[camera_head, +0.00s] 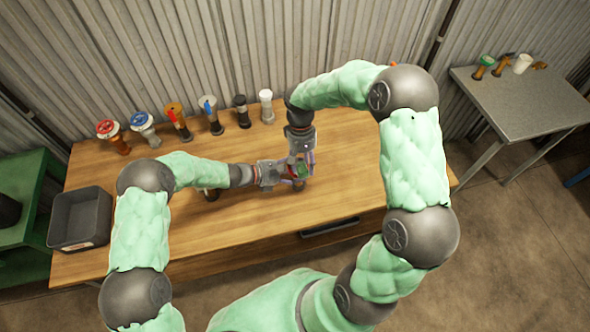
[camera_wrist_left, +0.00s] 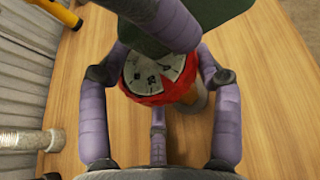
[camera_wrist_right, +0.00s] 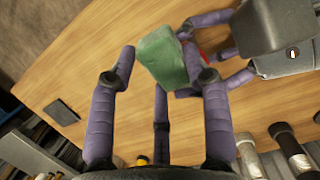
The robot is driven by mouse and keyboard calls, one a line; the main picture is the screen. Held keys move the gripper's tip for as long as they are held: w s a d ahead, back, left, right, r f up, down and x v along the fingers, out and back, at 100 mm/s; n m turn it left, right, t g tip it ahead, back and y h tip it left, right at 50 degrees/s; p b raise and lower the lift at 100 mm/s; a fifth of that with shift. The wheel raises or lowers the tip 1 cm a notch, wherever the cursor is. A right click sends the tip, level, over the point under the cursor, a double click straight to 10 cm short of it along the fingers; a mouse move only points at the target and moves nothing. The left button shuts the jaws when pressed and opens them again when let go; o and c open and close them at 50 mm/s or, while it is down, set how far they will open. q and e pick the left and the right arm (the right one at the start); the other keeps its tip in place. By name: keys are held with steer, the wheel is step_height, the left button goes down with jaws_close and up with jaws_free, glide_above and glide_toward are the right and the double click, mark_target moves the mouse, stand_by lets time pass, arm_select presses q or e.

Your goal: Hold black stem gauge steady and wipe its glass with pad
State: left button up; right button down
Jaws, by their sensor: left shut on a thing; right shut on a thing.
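A gauge with a red rim and white dial (camera_wrist_left: 160,72) shows in the left wrist view, between the fingers of my left gripper (camera_wrist_left: 160,85). A tan-brown stem is partly visible beside it; I see no black on it. My left gripper is shut on this gauge over the table. My right gripper (camera_wrist_right: 165,75) is shut on a green pad (camera_wrist_right: 165,57). The pad also shows dark green in the left wrist view (camera_wrist_left: 205,18), just over the dial's edge. I cannot tell whether pad and glass touch. In the head view the grippers (camera_head: 299,168) meet and largely hide the gauge.
Several fittings stand along the back of the wooden table (camera_head: 345,165), including a red-topped one (camera_head: 108,129) and a white one (camera_head: 266,105). A dark bin (camera_head: 80,220) is at the left. A grey side table (camera_head: 520,100) stands at the right. The table's right part looks clear.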

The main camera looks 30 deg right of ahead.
steer(key=shift+x, duration=0.85)
stand_by(0.7)
steer(key=shift+w, duration=0.15)
steer(key=shift+w+d+f, duration=0.1)
steer(key=shift+w+d, duration=0.1)
steer(key=shift+w, duration=0.45)
steer(key=shift+w+d, duration=0.2)
steer(key=shift+w, duration=0.4)
steer(key=shift+s, duration=0.15)
steer(key=shift+f, duration=0.1)
stand_by(0.4)
steer(key=shift+s+a, duration=0.1)
steer(key=shift+s, duration=0.05)
steer(key=shift+s+a, duration=0.2)
steer(key=shift+s, duration=0.65)
steer(key=shift+w+d, duration=0.25)
steer(key=shift+w, duration=0.8)
steer(key=shift+s, duration=0.15)
